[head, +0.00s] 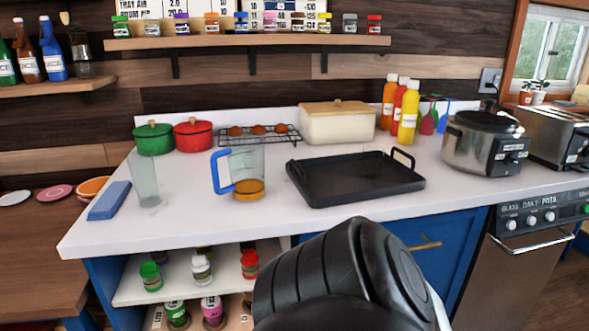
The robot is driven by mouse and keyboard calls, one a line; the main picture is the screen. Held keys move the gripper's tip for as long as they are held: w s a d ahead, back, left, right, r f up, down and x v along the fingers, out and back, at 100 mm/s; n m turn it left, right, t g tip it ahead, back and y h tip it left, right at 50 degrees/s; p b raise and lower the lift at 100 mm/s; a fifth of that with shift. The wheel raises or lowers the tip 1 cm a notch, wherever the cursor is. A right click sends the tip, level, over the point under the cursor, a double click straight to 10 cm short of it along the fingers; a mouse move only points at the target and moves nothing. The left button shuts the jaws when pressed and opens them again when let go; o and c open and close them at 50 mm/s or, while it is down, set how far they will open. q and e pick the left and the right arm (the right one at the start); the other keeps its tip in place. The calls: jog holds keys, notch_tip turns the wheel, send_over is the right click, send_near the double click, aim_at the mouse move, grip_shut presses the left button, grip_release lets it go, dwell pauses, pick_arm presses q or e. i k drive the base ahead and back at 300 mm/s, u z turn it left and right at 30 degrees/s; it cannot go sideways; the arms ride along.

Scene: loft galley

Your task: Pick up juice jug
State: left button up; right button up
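The juice jug (247,163) is a clear pitcher with a blue handle on its left side and a little amber liquid at the bottom. It stands upright on the white counter (270,224), left of the black tray. Nothing touches it. A black, rounded part of my own arm fills the bottom middle of the head view, in front of the counter. Neither of my grippers shows, so I cannot see their fingers or what they hold.
A tall clear glass (146,182) and a blue block (109,201) are left of the jug. The black tray (355,182) is close on its right. Behind are a wire rack (270,141), a red pot (193,136) and a green pot (154,139). Counter before the jug is clear.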

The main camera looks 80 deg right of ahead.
aim_at(244, 152)
jog(key=z, duration=2.55)
